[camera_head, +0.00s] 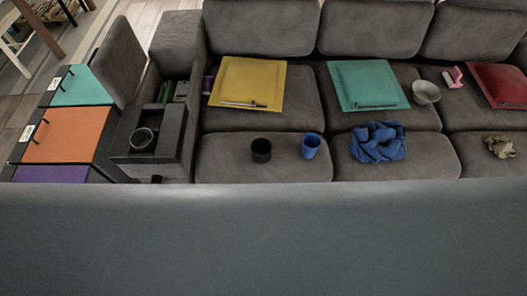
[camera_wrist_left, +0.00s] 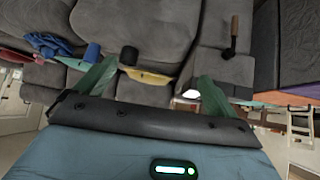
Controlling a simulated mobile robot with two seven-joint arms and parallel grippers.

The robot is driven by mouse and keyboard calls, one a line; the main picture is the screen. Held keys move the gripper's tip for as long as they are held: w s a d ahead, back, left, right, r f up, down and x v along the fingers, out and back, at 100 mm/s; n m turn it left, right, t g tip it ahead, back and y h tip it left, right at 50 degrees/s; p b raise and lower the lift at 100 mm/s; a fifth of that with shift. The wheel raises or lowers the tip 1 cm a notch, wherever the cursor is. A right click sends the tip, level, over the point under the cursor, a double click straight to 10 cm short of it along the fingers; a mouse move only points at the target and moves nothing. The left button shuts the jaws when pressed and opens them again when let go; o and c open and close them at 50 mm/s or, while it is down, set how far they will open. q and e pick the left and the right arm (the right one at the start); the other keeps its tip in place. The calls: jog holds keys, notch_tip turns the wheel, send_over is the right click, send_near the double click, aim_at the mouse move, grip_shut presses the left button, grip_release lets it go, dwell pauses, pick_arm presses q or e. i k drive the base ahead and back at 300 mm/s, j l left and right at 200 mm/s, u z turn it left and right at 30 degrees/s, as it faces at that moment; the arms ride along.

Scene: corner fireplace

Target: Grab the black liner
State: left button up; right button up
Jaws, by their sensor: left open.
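A black cup-shaped thing (camera_head: 261,150) stands on the front seat of the grey sofa, left of a blue cup (camera_head: 311,146). In the left wrist view the black cup-shaped thing (camera_wrist_left: 129,55) shows beyond my left gripper (camera_wrist_left: 157,72). A second dark round vessel (camera_head: 143,139) sits in the black-edged open box at the sofa's left end. I cannot tell for sure which is the black liner. My left gripper is open, its green fingers wide apart with nothing between them, apart from the black thing. My left gripper does not show in the head view.
Yellow (camera_head: 248,84), teal (camera_head: 368,86) and red (camera_head: 502,86) flat panels lie along the seats. A crumpled blue cloth (camera_head: 377,142) and a grey bowl (camera_head: 426,92) lie farther right. Lidded bins, one orange (camera_head: 68,135), stand left. A grey-blue surface fills the head view's bottom.

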aim_at(261, 148)
jog(key=i+l+u, duration=0.15)
jog(key=l+u, duration=0.2)
jog(key=l, duration=0.35)
jog(key=i+l+u, duration=0.1)
jog(key=l+u, duration=0.3)
jog(key=l, duration=0.35)
jog(key=l+u, duration=0.35)
jog(key=l, duration=0.35)
